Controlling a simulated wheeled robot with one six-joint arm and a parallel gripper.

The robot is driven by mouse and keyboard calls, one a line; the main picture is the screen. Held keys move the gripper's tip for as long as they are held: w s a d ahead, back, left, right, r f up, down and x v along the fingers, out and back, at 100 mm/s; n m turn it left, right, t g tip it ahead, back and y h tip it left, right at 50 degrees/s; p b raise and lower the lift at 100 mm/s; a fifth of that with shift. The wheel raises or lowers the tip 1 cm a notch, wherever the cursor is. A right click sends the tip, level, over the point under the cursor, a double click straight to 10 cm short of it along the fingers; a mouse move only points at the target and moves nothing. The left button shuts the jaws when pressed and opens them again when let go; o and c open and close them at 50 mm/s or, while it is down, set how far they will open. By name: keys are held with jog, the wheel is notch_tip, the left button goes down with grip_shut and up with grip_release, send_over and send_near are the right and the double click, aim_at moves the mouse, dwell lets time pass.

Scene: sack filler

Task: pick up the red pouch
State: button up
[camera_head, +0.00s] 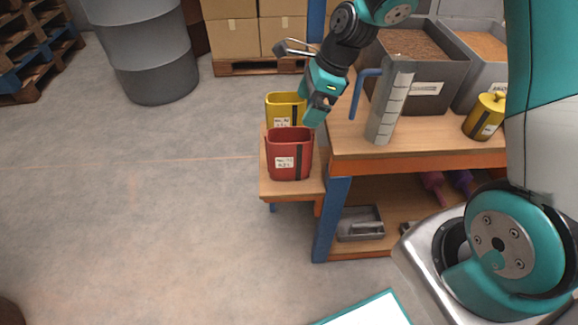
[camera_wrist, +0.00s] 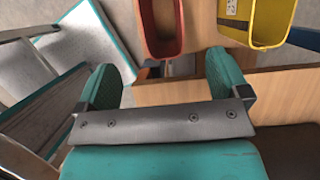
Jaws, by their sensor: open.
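The red pouch (camera_head: 289,154) is an open-topped container with a white label and a dark stripe. It stands upright on a small low wooden shelf (camera_head: 290,193) beside the workbench. In the wrist view the red pouch (camera_wrist: 160,28) shows at the top, its open mouth toward the camera. My gripper (camera_head: 312,110) is just above and to the right of the red pouch in the head view. In the wrist view its two green fingers (camera_wrist: 166,80) are spread with nothing between them. The red pouch lies beyond the fingertips, apart from them.
A yellow pouch (camera_head: 286,108) stands just behind the red one. On the workbench (camera_head: 430,143) are a measuring jug (camera_head: 389,105), a yellow weight (camera_head: 484,117) and grain-filled grey bins (camera_head: 427,90). A grey tray (camera_head: 359,224) sits on the lower shelf.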

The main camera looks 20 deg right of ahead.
aim_at(289, 141)
jog(key=b+x, duration=0.2)
jog(key=x, duration=1)
jog(key=shift+d+f, duration=0.15)
jog(key=shift+d, duration=0.05)
jog(key=shift+f, duration=0.2)
dwell(0.3)
jog(key=c, duration=1.2)
jog(key=shift+w, duration=0.1)
